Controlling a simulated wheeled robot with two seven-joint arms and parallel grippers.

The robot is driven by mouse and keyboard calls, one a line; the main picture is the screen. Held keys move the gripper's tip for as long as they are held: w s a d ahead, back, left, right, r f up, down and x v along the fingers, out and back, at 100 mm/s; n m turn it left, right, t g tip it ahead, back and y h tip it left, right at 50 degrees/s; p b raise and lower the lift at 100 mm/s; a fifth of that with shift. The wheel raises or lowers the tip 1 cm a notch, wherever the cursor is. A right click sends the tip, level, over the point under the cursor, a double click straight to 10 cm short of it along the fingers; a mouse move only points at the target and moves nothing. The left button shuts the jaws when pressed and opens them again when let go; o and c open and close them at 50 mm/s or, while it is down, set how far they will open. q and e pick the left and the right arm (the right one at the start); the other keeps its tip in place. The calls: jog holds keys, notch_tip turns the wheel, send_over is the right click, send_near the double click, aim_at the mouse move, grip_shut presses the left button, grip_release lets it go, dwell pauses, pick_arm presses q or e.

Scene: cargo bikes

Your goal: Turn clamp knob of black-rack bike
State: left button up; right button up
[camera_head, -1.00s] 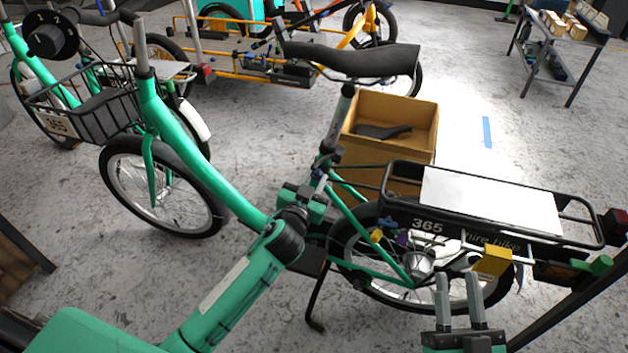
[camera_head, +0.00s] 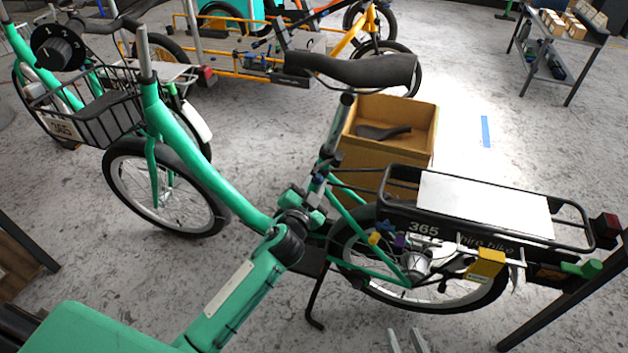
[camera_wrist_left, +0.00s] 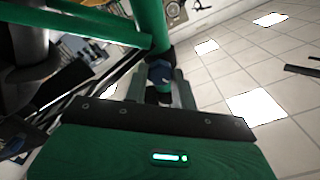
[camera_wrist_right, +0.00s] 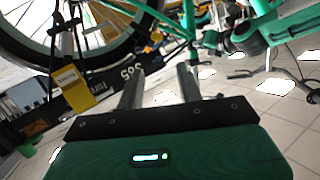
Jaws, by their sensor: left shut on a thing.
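The black-rack bike is green, with a black rear rack (camera_head: 400,212) marked 365 and a black saddle (camera_head: 352,70). My left gripper (camera_head: 312,204) is at its seat tube, below the saddle. In the left wrist view a dark blue clamp knob (camera_wrist_left: 159,72) lies between the left fingers, beside a green tube, and the gripper is shut on it. In the head view the arm and gripper partly hide this spot. My right gripper (camera_head: 406,342) is low at the bottom edge, below the rear wheel. Its fingers are apart and empty in the right wrist view (camera_wrist_right: 158,88).
A yellow tag or box (camera_head: 486,264) hangs under the rack. A wooden box (camera_head: 390,145) stands behind the bike. A front basket (camera_head: 95,118) is on the left. Orange cargo bikes and a table (camera_head: 560,45) stand further back. Floor is clear at lower centre.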

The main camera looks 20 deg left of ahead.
pick_arm(q)
jog(key=shift+m, duration=0.6)
jog(key=shift+m+p, duration=0.45)
jog(key=shift+m, duration=0.25)
pick_arm(e)
jog(key=shift+d+f+g+h, duration=0.4)
jog(key=shift+d+g+h, duration=0.2)
jog(key=shift+d+g, duration=0.2)
pick_arm(q)
jog(key=o, duration=1)
jog(key=shift+s, duration=0.1)
